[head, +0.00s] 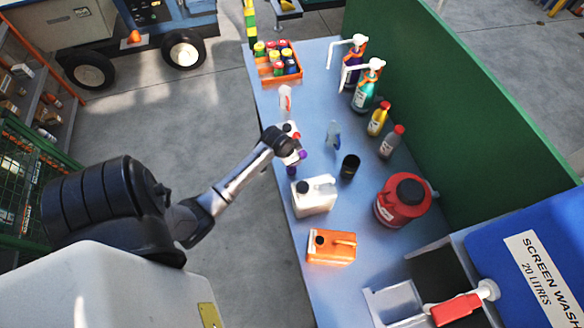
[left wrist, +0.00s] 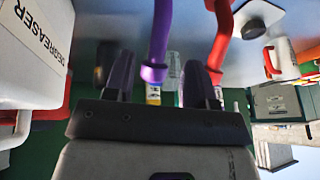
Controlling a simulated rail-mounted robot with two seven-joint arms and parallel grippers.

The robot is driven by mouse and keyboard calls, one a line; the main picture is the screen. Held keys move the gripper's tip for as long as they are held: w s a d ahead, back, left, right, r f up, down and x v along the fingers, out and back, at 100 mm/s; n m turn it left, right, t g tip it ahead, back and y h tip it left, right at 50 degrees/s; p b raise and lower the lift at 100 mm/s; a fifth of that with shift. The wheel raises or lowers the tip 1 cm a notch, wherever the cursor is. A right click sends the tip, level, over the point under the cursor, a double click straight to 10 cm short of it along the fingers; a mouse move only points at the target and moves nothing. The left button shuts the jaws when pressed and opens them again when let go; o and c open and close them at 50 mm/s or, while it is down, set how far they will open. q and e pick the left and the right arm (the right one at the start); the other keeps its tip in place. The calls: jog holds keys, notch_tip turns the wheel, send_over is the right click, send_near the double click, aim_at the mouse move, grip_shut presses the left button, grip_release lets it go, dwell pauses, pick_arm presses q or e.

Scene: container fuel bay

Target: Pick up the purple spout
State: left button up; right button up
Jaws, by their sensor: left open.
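The purple spout (left wrist: 160,42) is a curved tube that comes down from the top of the left wrist view and ends in a wider purple collar. My left gripper (left wrist: 162,88) is open, and the spout shows between its two dark fingers, closer to the left one. I cannot tell whether a finger touches it. In the head view my left gripper (head: 298,157) is over the near left edge of the bench, with small purple patches beside it; the arm hides most of the spout there. A similar red spout (left wrist: 222,38) is just right of the purple one.
The blue bench (head: 335,185) holds a white jug (head: 313,196), an orange can (head: 332,246), a black cup (head: 350,166) and a red container (head: 402,202). Pump bottles (head: 362,92) stand behind, before a green wall (head: 470,100). An orange crate (head: 265,72) is at the far end.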

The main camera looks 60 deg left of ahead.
pick_arm(q)
jog(key=shift+s+x, duration=0.2)
jog(key=shift+x, duration=2.7)
jog(key=shift+d, duration=0.15)
jog(key=shift+c, duration=0.5)
grip_shut()
